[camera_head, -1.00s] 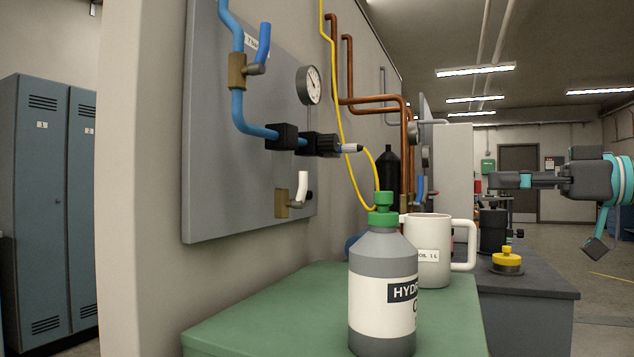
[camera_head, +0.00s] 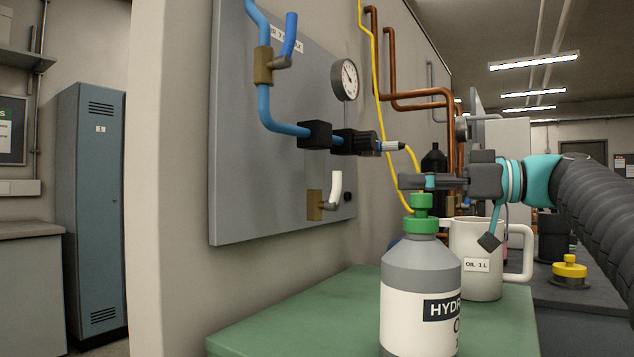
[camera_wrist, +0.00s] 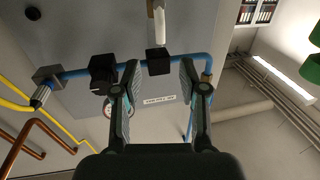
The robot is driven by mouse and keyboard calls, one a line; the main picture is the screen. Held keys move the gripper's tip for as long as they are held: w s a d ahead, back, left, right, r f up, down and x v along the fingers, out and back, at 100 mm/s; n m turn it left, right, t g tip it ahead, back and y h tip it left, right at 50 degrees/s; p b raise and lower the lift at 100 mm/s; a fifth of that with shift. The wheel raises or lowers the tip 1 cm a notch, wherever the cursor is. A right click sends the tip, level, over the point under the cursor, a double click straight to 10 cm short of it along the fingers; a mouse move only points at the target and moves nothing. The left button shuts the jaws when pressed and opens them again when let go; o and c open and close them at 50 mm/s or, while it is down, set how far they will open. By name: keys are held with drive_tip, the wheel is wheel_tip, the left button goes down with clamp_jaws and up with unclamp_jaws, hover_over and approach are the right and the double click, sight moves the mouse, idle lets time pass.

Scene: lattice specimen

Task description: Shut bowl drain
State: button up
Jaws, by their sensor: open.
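On the grey wall panel (camera_head: 235,190), a brass valve body (camera_head: 315,205) with a white lever (camera_head: 336,187) sits low, below a black block (camera_head: 315,134) on the blue pipe. The lever points upward, angled out from the panel. The wrist view shows the white lever (camera_wrist: 156,22) beyond the black block (camera_wrist: 158,62). No bowl is clearly distinguishable. My gripper (camera_head: 404,181) is right of the lever in the head view, appearing just above the bottle cap. In the wrist view my gripper (camera_wrist: 158,82) is open and empty, fingers spread toward the panel, apart from the valve.
A blue-handled valve (camera_head: 288,40), a gauge (camera_head: 344,79) and a black knob (camera_head: 357,143) share the panel. A yellow hose (camera_head: 381,110) hangs nearby. A grey bottle (camera_head: 421,275) and white mug (camera_head: 476,245) stand on the green bench (camera_head: 285,315). Space before the panel's left is clear.

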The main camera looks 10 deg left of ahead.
sight(337, 182)
drive_tip(key=a, duration=0.4)
drive_tip(key=w+a+p, duration=0.1)
drive_tip(key=a, duration=0.3)
drive_tip(key=w+a, duration=0.1)
drive_tip(key=a, duration=0.4)
drive_tip(key=shift+p, duration=0.3)
clamp_jaws()
